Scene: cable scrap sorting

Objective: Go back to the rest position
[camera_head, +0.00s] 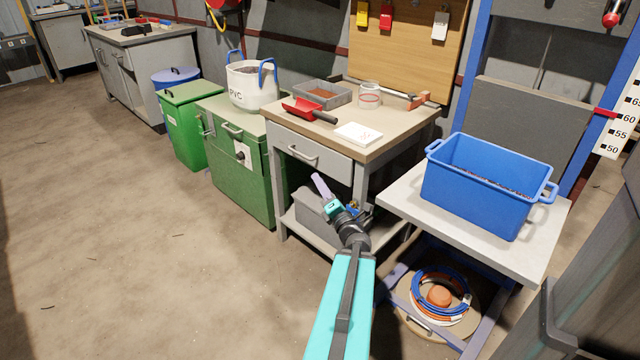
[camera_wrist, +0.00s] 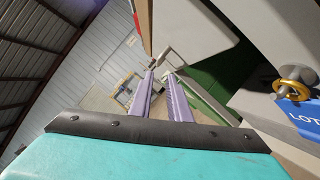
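My gripper (camera_head: 317,178) is in the middle of the head view, at the end of my teal arm. It is held out in front of the workbench, above floor level and below the bench top. In the wrist view its two purple fingers (camera_wrist: 159,75) are apart, with a clear gap and nothing between them. The gripper touches nothing that I can see.
The workbench (camera_head: 400,131) carries a red scoop (camera_head: 302,110), a grey tray (camera_head: 341,98) and a jar (camera_head: 370,96). A blue crate (camera_head: 470,196) stands on a white table (camera_head: 522,252) at right. A brass fitting (camera_wrist: 296,74) is close on the wrist view's right. Left floor is clear.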

